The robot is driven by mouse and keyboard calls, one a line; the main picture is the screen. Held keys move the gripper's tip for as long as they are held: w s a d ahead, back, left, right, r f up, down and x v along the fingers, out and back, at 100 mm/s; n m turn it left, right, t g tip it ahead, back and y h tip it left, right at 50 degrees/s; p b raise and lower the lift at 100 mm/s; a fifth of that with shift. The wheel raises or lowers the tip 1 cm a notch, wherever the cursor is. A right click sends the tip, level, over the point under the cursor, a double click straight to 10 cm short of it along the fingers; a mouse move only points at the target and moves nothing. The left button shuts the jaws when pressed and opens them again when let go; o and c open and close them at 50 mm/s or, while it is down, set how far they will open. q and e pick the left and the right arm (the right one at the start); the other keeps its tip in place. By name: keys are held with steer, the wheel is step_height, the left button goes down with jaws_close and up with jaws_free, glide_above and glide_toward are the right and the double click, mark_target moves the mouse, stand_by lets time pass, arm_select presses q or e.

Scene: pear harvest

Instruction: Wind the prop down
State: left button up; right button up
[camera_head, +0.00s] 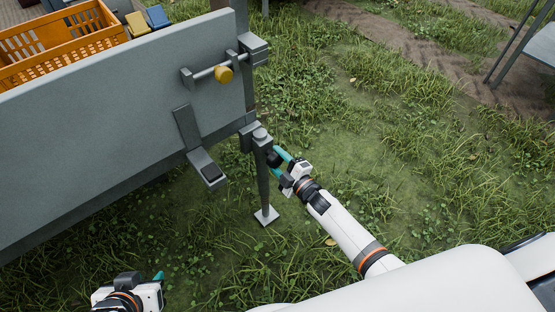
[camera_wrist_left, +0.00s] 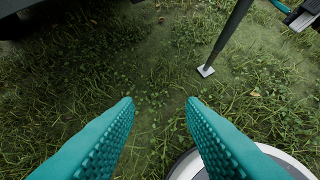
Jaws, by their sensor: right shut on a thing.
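The prop (camera_head: 264,185) is a grey upright post at the corner of the grey trailer, with a pale square foot plate (camera_head: 266,216) at its lower end. Its lower post (camera_wrist_left: 229,38) and foot plate (camera_wrist_left: 205,71) also show in the left wrist view. I cannot tell whether the plate touches the ground. My right gripper (camera_head: 278,163) is shut on the dark crank handle (camera_head: 273,158) near the prop's top; its fingers partly hide the handle. My left gripper (camera_wrist_left: 160,101) is open and empty over the grass, low at the left in the head view (camera_head: 158,278).
An orange crate (camera_head: 62,40) stands on the trailer bed. Open grass lies to the right of the prop.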

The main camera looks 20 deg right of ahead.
steer(key=o, duration=1)
arm_select(q)
steer(key=shift+s, duration=0.1)
arm_select(e)
steer(key=shift+s, duration=0.1)
steer(key=p+v, duration=0.1)
steer(key=v, duration=0.3)
steer(key=shift+s+d, duration=0.15)
steer(key=shift+s, duration=0.2)
arm_select(q)
steer(key=s+a+g+y+p, duration=0.1)
steer(key=s+a+g, duration=0.1)
steer(key=s, duration=0.3)
steer(key=shift+s+f+g+p, duration=0.15)
steer(key=shift+s+g+p, duration=0.2)
steer(key=shift+g, duration=0.45)
arm_select(e)
glide_toward(280, 162)
steer(key=shift+s+d, duration=0.15)
steer(key=shift+s, duration=0.35)
